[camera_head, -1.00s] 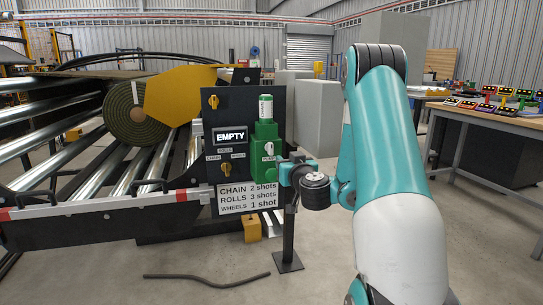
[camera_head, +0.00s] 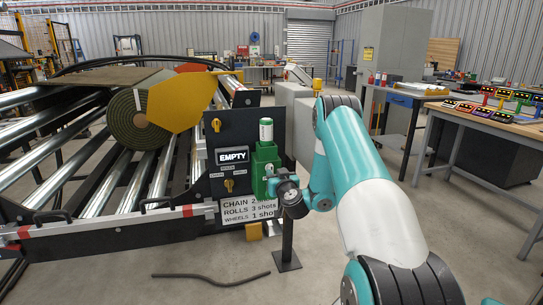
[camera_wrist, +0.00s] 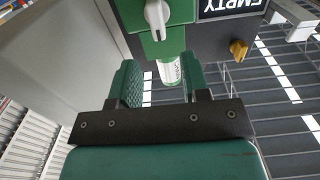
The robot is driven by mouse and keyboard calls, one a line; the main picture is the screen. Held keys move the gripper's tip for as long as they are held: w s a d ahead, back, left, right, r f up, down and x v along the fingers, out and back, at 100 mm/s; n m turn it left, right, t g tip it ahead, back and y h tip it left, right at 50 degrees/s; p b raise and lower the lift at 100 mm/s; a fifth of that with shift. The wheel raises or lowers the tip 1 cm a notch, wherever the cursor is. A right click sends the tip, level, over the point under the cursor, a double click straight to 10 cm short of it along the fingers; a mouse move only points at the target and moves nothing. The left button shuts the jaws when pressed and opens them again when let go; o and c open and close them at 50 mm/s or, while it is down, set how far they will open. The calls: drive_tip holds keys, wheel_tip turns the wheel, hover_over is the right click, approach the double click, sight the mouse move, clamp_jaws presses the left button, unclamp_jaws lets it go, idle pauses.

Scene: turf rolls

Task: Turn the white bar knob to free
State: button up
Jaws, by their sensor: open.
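The white bar knob (camera_wrist: 156,18) sits on the front of a green pump box (camera_head: 264,166), at the top of the wrist view, pointing roughly along the picture's vertical. My gripper (camera_wrist: 163,80) is open and empty, its two green fingers apart and short of the knob. In the head view my gripper (camera_head: 277,181) is close in front of the pump box, and the knob is small and partly hidden there. A white cylinder with a green top (camera_head: 265,131) stands on the box; it also shows between my fingers in the wrist view (camera_wrist: 170,70).
The black panel (camera_head: 225,143) holds an EMPTY display (camera_head: 233,156) and yellow knobs (camera_head: 216,125) and (camera_head: 229,185). A post (camera_head: 287,245) stands under my gripper. A dark hose (camera_head: 210,277) lies on the floor. A workbench (camera_head: 488,125) is at right.

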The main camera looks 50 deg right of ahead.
sight(272, 167)
drive_tip(key=p+x, duration=0.5)
drive_tip(key=shift+w+d+r, duration=0.1)
drive_tip(key=shift+w, duration=0.1)
drive_tip(key=shift+w+d+p, duration=0.35)
drive_tip(key=shift+w+d, duration=0.05)
drive_tip(key=shift+w, duration=0.15)
clamp_jaws()
